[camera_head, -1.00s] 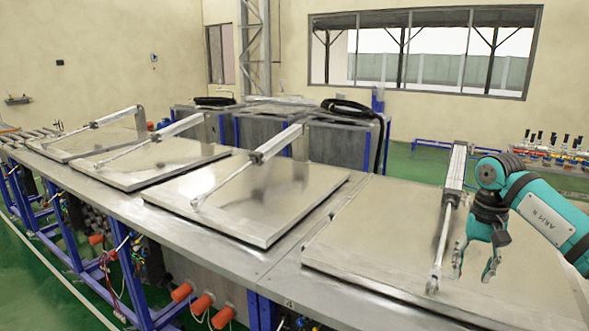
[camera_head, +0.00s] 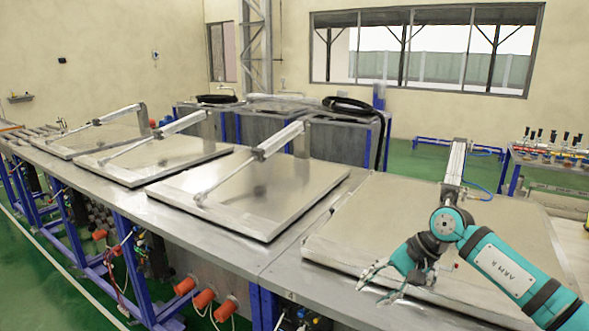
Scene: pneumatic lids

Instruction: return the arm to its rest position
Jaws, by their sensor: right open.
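My right gripper (camera_head: 378,284) is open and empty. It hangs above the front left part of the nearest metal lid (camera_head: 372,222), with its fingers pointing left. My teal right arm comes in from the lower right and hides part of this lid and the lower end of its pneumatic cylinder (camera_head: 456,163). My left gripper does not show.
More flat metal lids (camera_head: 250,190) with cylinders lie along the steel bench (camera_head: 230,235) to the left. Orange caps (camera_head: 203,298) and blue frame legs show below its front edge. A rack (camera_head: 545,152) with several bottle-like items stands at the far right.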

